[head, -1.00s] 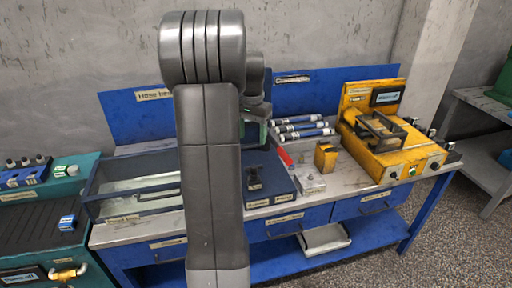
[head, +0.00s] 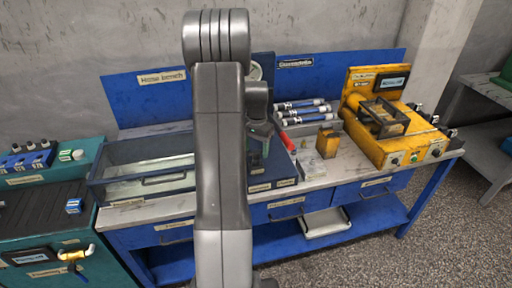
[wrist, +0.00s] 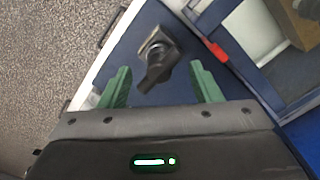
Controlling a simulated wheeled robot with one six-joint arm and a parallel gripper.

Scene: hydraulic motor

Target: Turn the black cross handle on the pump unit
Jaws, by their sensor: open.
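The black handle (wrist: 157,58) sits on the blue top of the pump unit (wrist: 140,95) in the wrist view. My gripper (wrist: 159,68) is open, with one green finger on each side of the handle. The handle shows between the fingertips, with gaps on both sides; I cannot tell the exact height between them. In the head view the pump unit (head: 284,170) stands on the bench behind my arm. My gripper (head: 262,133) is above it there, and my arm hides much of the handle and the unit's left side.
A glass-topped case (head: 145,178) is left of the pump unit. A red-handled tool (head: 288,141), a small yellow block (head: 327,142) and striped cylinders (head: 300,112) lie to the right. A yellow machine (head: 395,140) stands at the bench's right end.

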